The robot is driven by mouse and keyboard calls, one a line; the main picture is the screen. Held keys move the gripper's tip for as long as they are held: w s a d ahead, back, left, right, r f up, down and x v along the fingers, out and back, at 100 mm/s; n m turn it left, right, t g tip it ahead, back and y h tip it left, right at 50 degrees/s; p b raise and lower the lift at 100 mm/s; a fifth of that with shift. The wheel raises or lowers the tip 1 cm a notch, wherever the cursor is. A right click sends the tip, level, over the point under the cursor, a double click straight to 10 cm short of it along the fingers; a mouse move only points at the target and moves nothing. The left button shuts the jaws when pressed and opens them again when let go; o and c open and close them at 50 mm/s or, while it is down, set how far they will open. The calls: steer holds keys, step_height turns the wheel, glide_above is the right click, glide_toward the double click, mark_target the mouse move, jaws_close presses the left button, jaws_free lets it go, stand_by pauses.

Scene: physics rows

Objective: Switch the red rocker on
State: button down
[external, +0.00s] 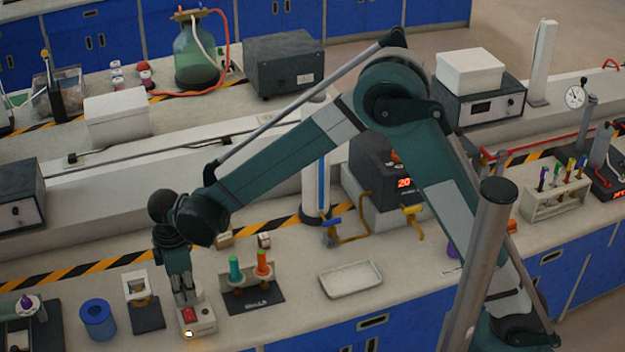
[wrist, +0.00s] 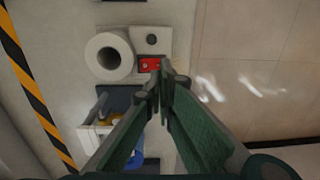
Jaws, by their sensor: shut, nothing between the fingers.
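The red rocker (external: 188,314) sits on top of a small pale switch box (external: 204,320) at the front left of the bench. A small light glows on the box's front (external: 188,334). In the wrist view the rocker (wrist: 149,64) shows as a red patch just beyond the fingertips, with a round grey knob (wrist: 151,40) beside it. My gripper (external: 184,301) points down over the box, its fingers shut and empty. It also shows in the wrist view (wrist: 165,78), tips at the rocker's lower right edge. I cannot tell whether they touch it, or which way it is tilted.
A white roll (wrist: 108,56) stands close beside the box. A black stand with green and orange pieces (external: 254,296) is to the right. A white frame on a dark base (external: 148,314) and a blue cup (external: 97,319) are left. The bench edge is close in front.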

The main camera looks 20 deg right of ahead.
step_height(320, 180, up, 8)
steer(key=s, duration=0.1)
stand_by(0.4)
stand_by(0.5)
steer(key=w+d+r+m+t+y+b, duration=0.1)
steer(key=w+d+r+m, duration=0.3)
steer(key=d, duration=0.7)
steer(key=w+d+r+m+t, duration=0.1)
steer(key=d+r, duration=0.4)
steer(key=d, duration=0.7)
steer(key=w+d+r+m+t+y+b, duration=0.1)
steer(key=w+d+r+m, duration=0.3)
steer(key=d, duration=0.7)
steer(key=s+d+m+t, duration=0.1)
steer(key=s+d+m, duration=0.2)
steer(key=d, duration=0.7)
steer(key=s+d+m+t+h+b, duration=0.1)
steer(key=s+d+m+t, duration=0.1)
steer(key=s+d, duration=0.5)
steer(key=s+d+m+t+h, duration=0.1)
steer(key=s+d+m, duration=0.3)
steer(key=d, duration=1)
steer(key=shift+s+d+f+t+b, duration=0.35)
steer(key=shift+s+f+t, duration=0.05)
steer(key=shift+s, duration=0.5)
